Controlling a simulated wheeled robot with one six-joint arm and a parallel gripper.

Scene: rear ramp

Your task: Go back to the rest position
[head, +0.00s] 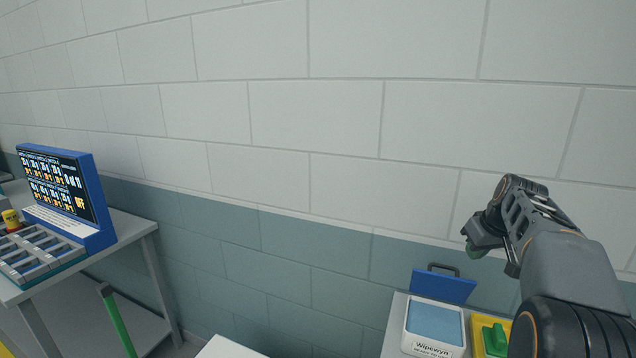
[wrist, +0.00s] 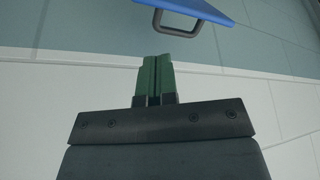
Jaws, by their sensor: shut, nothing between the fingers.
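My gripper (wrist: 155,75) shows in the wrist view with its two green fingers together and nothing between them. In the head view my gripper (head: 474,250) is at the right, held up in front of the wall, and part of it is hidden by my own arm. It is above and apart from the box labelled Wipewyn (head: 436,325), which has a blue top. A blue lid with a dark handle (head: 443,287) stands up behind that box. The blue lid's edge and grey handle (wrist: 180,22) also show at the top of the wrist view.
A yellow box with a green part (head: 493,338) stands right of the Wipewyn box. At the left, a grey table (head: 135,226) bears a blue display unit (head: 65,190) and a compartmented tray (head: 38,255). A block wall (head: 320,120) runs behind everything.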

